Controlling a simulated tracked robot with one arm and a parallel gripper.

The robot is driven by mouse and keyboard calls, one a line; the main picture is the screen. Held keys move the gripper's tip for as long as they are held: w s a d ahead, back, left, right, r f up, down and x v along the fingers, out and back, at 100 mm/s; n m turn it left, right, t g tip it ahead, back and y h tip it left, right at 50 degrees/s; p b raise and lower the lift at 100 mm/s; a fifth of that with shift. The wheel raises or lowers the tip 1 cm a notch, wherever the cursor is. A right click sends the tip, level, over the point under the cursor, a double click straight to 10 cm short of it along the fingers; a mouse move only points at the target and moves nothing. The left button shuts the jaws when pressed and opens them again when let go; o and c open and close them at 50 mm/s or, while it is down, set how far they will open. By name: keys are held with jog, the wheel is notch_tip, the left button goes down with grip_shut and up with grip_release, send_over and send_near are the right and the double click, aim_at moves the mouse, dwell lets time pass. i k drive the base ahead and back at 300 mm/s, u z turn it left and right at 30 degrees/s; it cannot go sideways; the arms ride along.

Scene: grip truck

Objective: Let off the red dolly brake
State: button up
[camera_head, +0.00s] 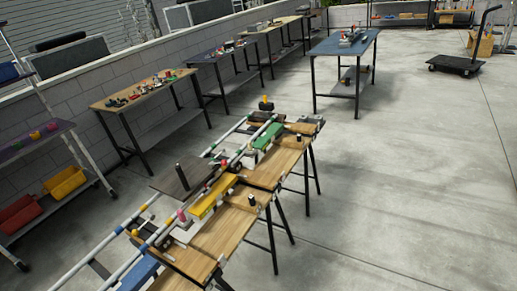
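A pair of light rails with blue bands (120,277) runs diagonally along wooden-topped benches (226,228) in the lower middle. A dark flat plate with a black upright post (172,180) sits at the rails; it may be the dolly. A small red-pink knob (181,215) shows near the front rail, and a smaller red spot (223,164) shows farther along. I cannot tell which one, if either, is the red brake, or its position. My gripper is not in view.
Yellow (213,197), green (267,135) and blue (140,273) blocks lie along the benches. Tables with small items (148,88) line the wall. A blue-topped table (345,43) and a black push cart (455,65) stand at the back. The right floor is clear.

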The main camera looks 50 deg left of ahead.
aim_at(224, 163)
jog(key=u, duration=0.2)
jog(key=i, duration=1.25)
jog(key=u, duration=0.95)
jog(key=i, duration=0.85)
jog(key=u, duration=0.5)
jog(key=k, duration=0.95)
jog(key=u, duration=0.2)
jog(key=i, duration=0.95)
jog(key=z, duration=0.1)
